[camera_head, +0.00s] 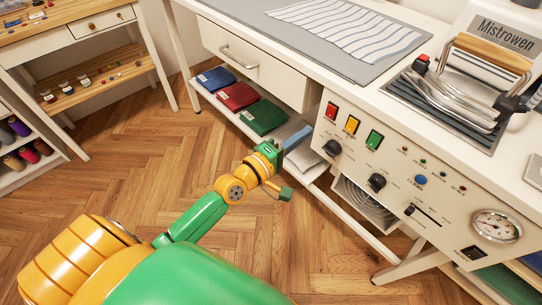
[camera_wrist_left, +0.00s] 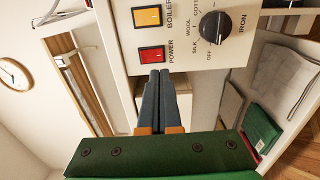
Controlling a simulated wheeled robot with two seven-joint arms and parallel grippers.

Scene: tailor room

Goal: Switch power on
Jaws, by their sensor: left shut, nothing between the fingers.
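The red power switch (camera_head: 332,110) is at the left end of the cream control panel (camera_head: 398,205). In the left wrist view the red switch (camera_wrist_left: 151,54) is marked POWER, with a yellow switch (camera_wrist_left: 147,16) marked BOILER beside it. My left gripper (camera_head: 307,132) is shut and empty, its grey fingers just to the lower left of the red switch. In the left wrist view the fingertips (camera_wrist_left: 159,73) appear just below the red switch. I cannot tell whether they touch the panel. My right gripper is not in view.
Next to the red switch are a yellow switch (camera_head: 352,124), a green switch (camera_head: 374,139) and a black dial (camera_head: 332,148). Folded cloths (camera_head: 238,96) lie on the shelf below. Wooden floor is clear at left.

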